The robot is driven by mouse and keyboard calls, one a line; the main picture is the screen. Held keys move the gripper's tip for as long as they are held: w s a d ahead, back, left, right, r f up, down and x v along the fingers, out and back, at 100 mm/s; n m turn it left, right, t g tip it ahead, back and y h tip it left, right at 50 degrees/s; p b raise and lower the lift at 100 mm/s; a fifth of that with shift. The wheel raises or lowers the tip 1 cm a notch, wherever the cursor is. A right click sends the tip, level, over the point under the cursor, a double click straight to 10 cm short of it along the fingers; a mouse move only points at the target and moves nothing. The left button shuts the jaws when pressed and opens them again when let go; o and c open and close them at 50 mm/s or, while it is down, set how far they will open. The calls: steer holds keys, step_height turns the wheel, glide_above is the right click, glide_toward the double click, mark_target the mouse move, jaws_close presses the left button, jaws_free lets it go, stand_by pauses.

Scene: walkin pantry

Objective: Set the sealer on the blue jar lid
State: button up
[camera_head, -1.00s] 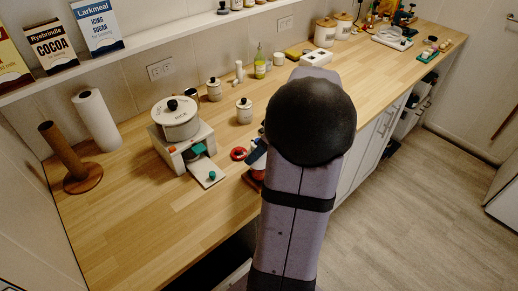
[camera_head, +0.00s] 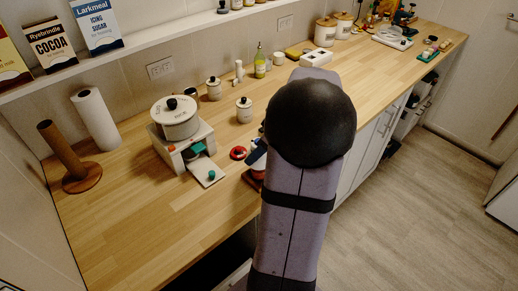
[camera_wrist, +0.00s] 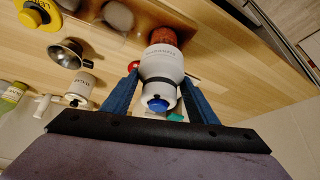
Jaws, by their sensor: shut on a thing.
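In the wrist view my gripper (camera_wrist: 160,98) has its two blue fingers on either side of the sealer (camera_wrist: 161,66), a white rounded body with a black band and a blue knob. The knob end is nearer the camera. A reddish-brown textured thing (camera_wrist: 164,36), perhaps a jar's contents, shows at the sealer's far end; I cannot tell whether they touch. No blue jar lid can be told apart there. In the head view my arm hides most of this, leaving part of a blue finger (camera_head: 257,150) and a dark red patch beside it.
A red ring (camera_head: 238,153) lies just left of my gripper. A white appliance (camera_head: 184,149) bearing a pot (camera_head: 175,121) stands farther left. Lidded white canisters (camera_head: 244,110) stand behind. The front-left counter is clear.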

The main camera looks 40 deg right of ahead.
steer(key=shift+f+b, duration=0.45)
steer(key=shift+b, duration=0.05)
steer(key=o, duration=1.8)
steer(key=shift+c, duration=0.2)
steer(key=shift+r, duration=0.2)
steer(key=shift+r+p, duration=2)
steer(key=shift+r, duration=1.35)
steer(key=s+a+r+m+g+p, duration=0.1)
steer(key=a+g+p, duration=0.15)
steer(key=a, duration=0.55)
steer(key=s+a+r+m+g+p, duration=0.1)
steer(key=a+p, duration=0.3)
steer(key=a, duration=0.4)
steer(key=s+a+m+g+h+p, duration=0.1)
steer(key=s+a+g+h+p, duration=0.1)
steer(key=s+a+p, duration=0.3)
steer(key=s+a, duration=0.3)
steer(key=a, duration=0.1)
steer(key=shift+s+a+f+m, duration=0.25)
steer(key=shift+s+m, duration=0.1)
steer(key=shift+m, duration=0.05)
